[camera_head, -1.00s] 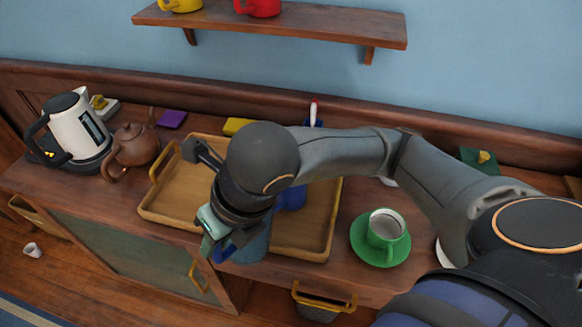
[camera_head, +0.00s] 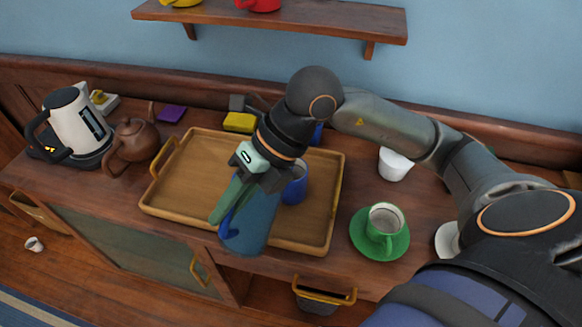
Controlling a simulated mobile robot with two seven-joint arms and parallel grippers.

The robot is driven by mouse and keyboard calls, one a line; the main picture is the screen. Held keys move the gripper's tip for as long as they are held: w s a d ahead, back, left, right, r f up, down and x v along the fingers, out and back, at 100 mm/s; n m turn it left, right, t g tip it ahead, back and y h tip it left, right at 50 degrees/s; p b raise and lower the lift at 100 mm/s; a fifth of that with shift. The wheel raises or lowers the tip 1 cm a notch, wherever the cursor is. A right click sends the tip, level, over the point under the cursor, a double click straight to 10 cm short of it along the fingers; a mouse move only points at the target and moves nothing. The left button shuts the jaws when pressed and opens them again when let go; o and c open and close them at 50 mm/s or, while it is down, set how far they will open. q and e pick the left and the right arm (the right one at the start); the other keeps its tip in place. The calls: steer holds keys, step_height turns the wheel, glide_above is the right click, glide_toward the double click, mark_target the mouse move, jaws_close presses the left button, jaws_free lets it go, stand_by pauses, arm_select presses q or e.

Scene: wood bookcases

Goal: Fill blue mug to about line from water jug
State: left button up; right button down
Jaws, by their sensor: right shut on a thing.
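The blue mug (camera_head: 296,186) stands on the wooden tray (camera_head: 185,217), partly hidden behind my right gripper and the jug. My right gripper (camera_head: 229,212) is shut on the translucent blue water jug (camera_head: 257,222). It holds the jug over the tray's front edge, in front and to the left of the mug. The jug's upper part is hidden by the gripper, so its spout and water do not show. The mug's inside, its line and its water level are hidden too. My left gripper is not in view.
A green cup (camera_head: 385,218) on a green saucer stands right of the tray, and a white cup (camera_head: 394,164) behind it. A brown teapot (camera_head: 133,144) and a kettle (camera_head: 76,125) stand left. A yellow block (camera_head: 239,122) lies behind the tray. The tray's left part is clear.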

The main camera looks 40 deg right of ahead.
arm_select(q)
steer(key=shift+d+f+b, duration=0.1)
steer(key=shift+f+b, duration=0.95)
arm_select(e)
steer(key=shift+w+d+f+y, duration=0.3)
steer(key=shift+d+f+y, duration=0.15)
steer(key=shift+y, duration=0.25)
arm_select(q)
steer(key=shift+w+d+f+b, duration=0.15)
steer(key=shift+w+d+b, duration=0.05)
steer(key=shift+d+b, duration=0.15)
arm_select(e)
steer(key=shift+w+d+r+m+g+y, duration=0.1)
steer(key=shift+d+r+m+g+y, duration=0.1)
steer(key=shift+r+y, duration=0.2)
steer(key=shift+w+d+r+m+g+y, duration=0.1)
steer(key=shift+d+r+m+g+y, duration=0.1)
steer(key=shift+r+y, duration=0.2)
arm_select(q)
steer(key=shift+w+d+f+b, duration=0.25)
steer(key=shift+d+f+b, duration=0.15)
steer(key=shift+b, duration=0.45)
arm_select(e)
steer(key=shift+w+d+r+y, duration=0.25)
steer(key=shift+d+r+y, duration=0.1)
steer(key=shift+d+y, duration=0.35)
stand_by(3.5)
